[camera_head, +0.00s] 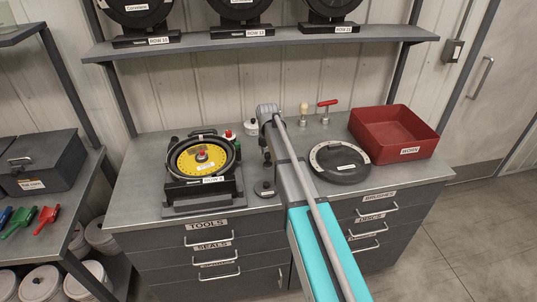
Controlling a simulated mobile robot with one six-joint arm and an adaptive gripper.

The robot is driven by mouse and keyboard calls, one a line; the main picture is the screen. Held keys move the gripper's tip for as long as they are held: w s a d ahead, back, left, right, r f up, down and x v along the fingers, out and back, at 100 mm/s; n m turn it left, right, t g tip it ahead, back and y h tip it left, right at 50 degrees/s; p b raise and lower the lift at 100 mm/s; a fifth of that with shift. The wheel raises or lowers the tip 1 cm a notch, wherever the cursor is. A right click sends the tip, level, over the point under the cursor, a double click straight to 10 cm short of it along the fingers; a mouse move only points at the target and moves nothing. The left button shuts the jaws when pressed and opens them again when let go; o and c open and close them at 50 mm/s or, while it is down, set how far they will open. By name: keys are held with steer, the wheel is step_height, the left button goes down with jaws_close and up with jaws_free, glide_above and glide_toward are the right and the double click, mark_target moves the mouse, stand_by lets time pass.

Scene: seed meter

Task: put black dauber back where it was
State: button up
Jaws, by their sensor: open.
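A small dark round piece with a knob (265,188) rests on the bench top, right of the seed meter stand; it may be the black dauber, but it is too small to be sure. A white pot with a dark knob (251,125) stands farther back. My gripper (266,158) is dark and small at the end of my grey arm, in front of the bench's back area. It appears above and behind the dark round piece, apart from it. It is open, and I see nothing held. Its fingers are hard to make out.
The seed meter with a yellow disc (201,157) stands at left on the bench (135,195). A dark round cover (339,163) and red bin (394,140) are at right. A red-handled tool (326,110) stands behind. A shelf (270,40) overhangs the back.

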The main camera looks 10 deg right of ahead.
mark_target(268, 155)
steer(key=shift+r+p, duration=4.05)
steer(key=shift+r, duration=0.35)
steer(key=shift+s, duration=0.1)
steer(key=shift+s+m, duration=0.4)
steer(key=shift+s, duration=0.1)
steer(key=s+m, duration=2.6)
steer(key=s, duration=0.2)
